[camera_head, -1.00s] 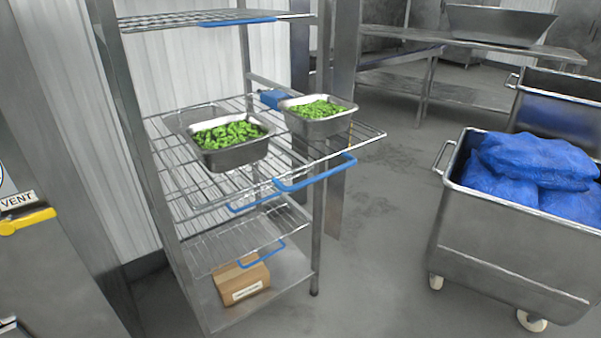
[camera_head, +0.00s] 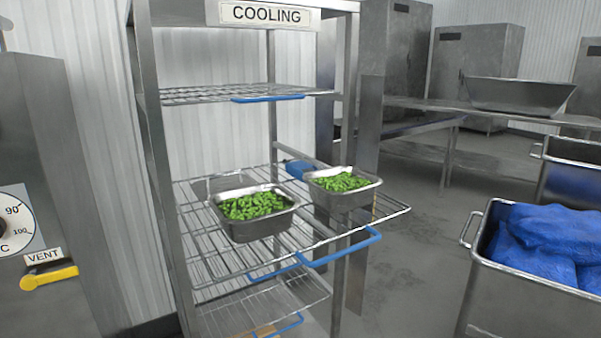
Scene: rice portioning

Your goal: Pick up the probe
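I cannot make out a probe for certain. A small blue object (camera_head: 299,168) sits on the middle wire shelf, partly hidden behind the right pan; I cannot tell whether it is the probe. Two steel pans of green vegetables stand on this shelf: the left pan (camera_head: 262,228) and the right pan (camera_head: 348,198). Neither of my grippers shows in the head view.
The steel rack with a COOLING sign (camera_head: 270,15) has several wire shelves, and the middle wire shelf (camera_head: 222,262) sticks out with blue-edged rails. A cabinet (camera_head: 50,130) with a dial and yellow VENT handle (camera_head: 50,276) stands left. A steel cart (camera_head: 530,300) with blue bags stands right.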

